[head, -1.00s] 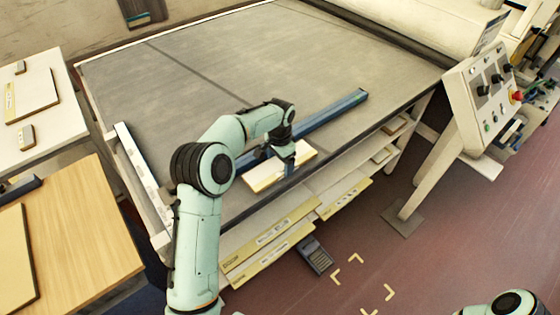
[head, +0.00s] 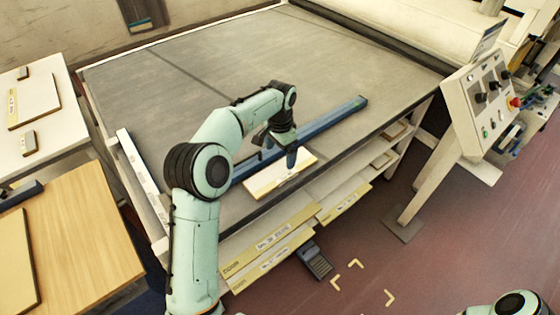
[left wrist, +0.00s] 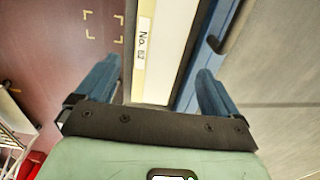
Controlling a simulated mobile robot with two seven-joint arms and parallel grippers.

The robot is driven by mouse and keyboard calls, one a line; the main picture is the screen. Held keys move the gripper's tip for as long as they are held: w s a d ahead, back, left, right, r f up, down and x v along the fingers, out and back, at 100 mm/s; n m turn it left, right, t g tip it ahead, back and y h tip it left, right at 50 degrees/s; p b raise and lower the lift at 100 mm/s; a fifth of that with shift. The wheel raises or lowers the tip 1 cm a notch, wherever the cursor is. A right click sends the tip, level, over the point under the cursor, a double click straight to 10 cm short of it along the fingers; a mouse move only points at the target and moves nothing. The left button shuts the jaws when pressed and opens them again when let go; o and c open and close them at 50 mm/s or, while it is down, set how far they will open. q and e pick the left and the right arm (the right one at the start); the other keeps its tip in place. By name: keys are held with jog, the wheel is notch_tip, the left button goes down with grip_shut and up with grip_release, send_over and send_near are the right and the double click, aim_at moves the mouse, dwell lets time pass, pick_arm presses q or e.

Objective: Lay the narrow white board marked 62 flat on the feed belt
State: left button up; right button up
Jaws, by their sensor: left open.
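The narrow white board (head: 272,182), with a pale yellow front strip, lies on the grey feed belt (head: 225,75) at its front edge, beside the blue rail. It looks flat. In the left wrist view the board (left wrist: 172,50) carries a label reading "No. 62" and runs between my fingers. My left gripper (head: 280,158) is open just above the board; in the left wrist view its two blue fingers (left wrist: 160,75) stand apart on either side. Whether the fingertips touch the board cannot be told. My right gripper is out of view; only part of that arm shows at lower right.
A long blue rail (head: 330,119) lies along the belt behind the board. Shelves with labelled boards (head: 270,245) are under the belt. A control panel (head: 488,95) stands at right. A wooden table (head: 85,235) is at left. The belt beyond the rail is clear.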

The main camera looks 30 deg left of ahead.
pick_arm(q)
notch_tip(320, 180, up, 4)
dwell(2.7)
